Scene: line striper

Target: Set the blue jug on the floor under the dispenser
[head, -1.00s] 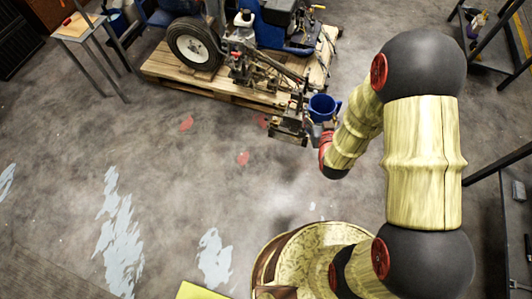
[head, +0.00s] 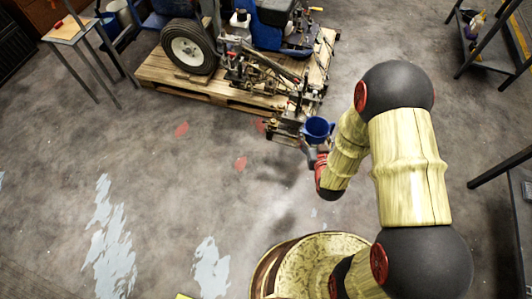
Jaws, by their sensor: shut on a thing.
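The blue jug (head: 318,129) is at the end of my arm, near the right front corner of the pallet. My gripper (head: 317,148) is shut on it, though the arm partly hides the fingers. The jug looks upright, with its open top facing the camera. The line striper (head: 250,55) stands on the wooden pallet (head: 195,88), and its front metal parts (head: 290,128) reach out over the pallet's edge just left of the jug. I cannot tell which part is the dispenser, or how high the jug is above the floor.
A small wooden-topped table (head: 72,28) stands at the upper left. Dark metal shelving (head: 485,45) and a bench (head: 505,165) are at the right. The concrete floor in front of the pallet is clear, with red spots and pale paint patches (head: 110,245).

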